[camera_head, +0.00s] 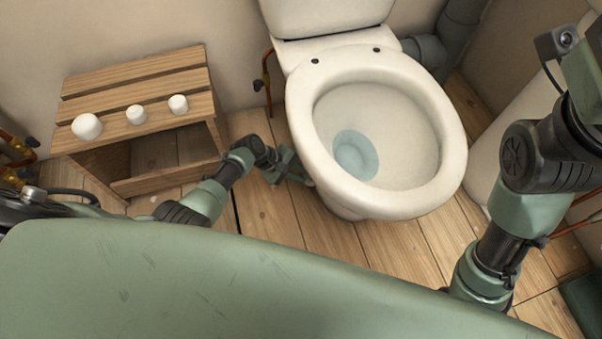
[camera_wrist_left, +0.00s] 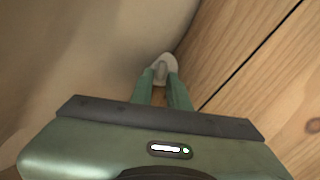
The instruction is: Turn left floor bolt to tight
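The white toilet (camera_head: 360,190) stands on the plank floor in the head view. My left gripper (camera_head: 299,177) is low beside the left side of its base. In the left wrist view, the left floor bolt (camera_wrist_left: 161,69) shows as a small greyish-white piece on a pale rounded base, at the foot of the toilet. The two green fingers of my left gripper (camera_wrist_left: 161,78) are a narrow gap apart, one on each side of the bolt head, which appears to fill the gap. In the head view the bolt is hidden.
A wooden slatted stool (camera_head: 140,82) with white caps (camera_head: 88,126) on top stands left of my left forearm. Copper pipe with a valve (camera_head: 258,85) runs up the wall behind. Grey drain pipe (camera_head: 458,35) is behind the toilet. Open floor (camera_head: 270,215) lies in front.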

